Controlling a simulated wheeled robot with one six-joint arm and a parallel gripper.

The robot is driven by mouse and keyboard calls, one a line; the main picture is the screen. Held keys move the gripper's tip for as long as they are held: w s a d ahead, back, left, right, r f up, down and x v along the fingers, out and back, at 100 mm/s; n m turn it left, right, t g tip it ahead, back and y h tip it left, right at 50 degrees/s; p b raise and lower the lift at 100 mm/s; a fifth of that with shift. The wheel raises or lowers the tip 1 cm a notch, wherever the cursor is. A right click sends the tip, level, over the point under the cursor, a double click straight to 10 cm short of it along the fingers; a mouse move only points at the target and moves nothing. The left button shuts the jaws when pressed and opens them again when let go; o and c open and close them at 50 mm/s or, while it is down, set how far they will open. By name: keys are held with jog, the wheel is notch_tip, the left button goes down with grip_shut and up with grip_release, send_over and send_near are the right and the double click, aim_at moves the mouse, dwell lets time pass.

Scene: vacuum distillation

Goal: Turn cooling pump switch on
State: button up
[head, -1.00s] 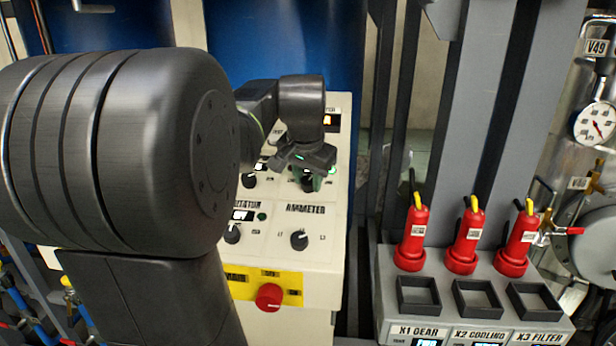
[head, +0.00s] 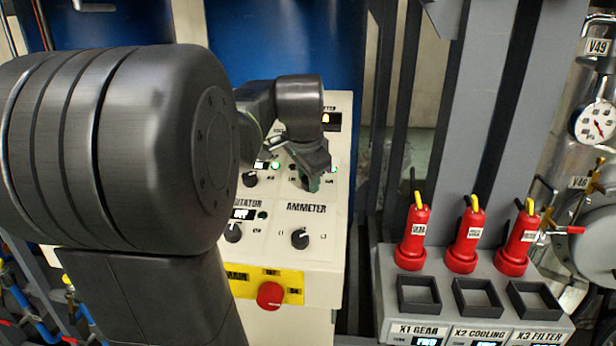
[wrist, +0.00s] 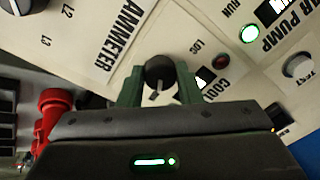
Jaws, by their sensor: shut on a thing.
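The cooling pump switch (wrist: 157,72) is a black round knob with a pale pointer mark on the cream control panel, in the wrist view. The partly covered label beside it begins "COOL". My gripper (wrist: 160,84) has its green fingers on either side of this knob and is shut on it. In the head view my gripper (head: 312,180) is at the panel's right column, above the ammeter knob, and hides the switch. A small dark red lamp (wrist: 220,60) sits near the switch.
The ammeter knob (head: 300,239) and a red stop button (head: 270,295) are lower on the panel. A neighbouring pump's green run lamp (wrist: 250,33) is lit. Red-handled plugs (head: 464,240) stand on a grey box at the right.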

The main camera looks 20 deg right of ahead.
jog(key=o, duration=1)
jog(key=shift+c, duration=0.2)
jog(key=v, duration=1.3)
jog(key=shift+r+b, duration=0.35)
jog(key=shift+b, duration=0.1)
jog(key=shift+s+a, duration=0.1)
jog(key=shift+s, duration=0.05)
jog(key=p+x, duration=0.1)
jog(key=x, duration=1.2)
jog(key=shift+f, duration=0.35)
